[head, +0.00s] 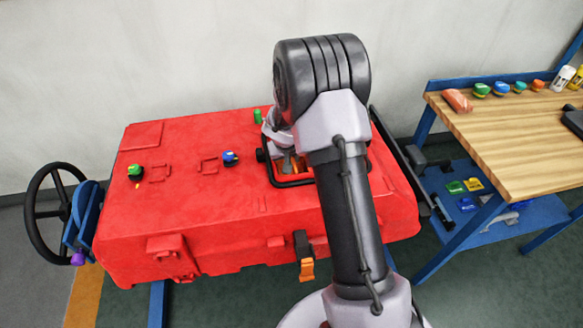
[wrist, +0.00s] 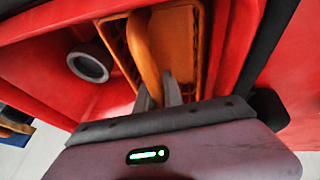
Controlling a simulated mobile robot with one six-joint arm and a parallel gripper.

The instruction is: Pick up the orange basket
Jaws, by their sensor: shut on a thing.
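The orange basket (wrist: 181,38) sits inside the open hatch of the red tank (head: 240,205), with its curved orange handle (wrist: 143,50) rising toward my gripper. My gripper (wrist: 158,92) is over the opening, and its two fingers are shut on the handle. In the head view my arm hides most of the basket. Only small orange bits show at the black-rimmed opening (head: 290,184). The lower part of the basket is hidden in the wrist view.
A dark round port (wrist: 87,67) lies left of the basket. Green and blue caps (head: 230,158) stand on the tank top. A black steering wheel (head: 50,210) is at left. A wooden workbench (head: 510,135) with small items stands at right. A pale wall is behind.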

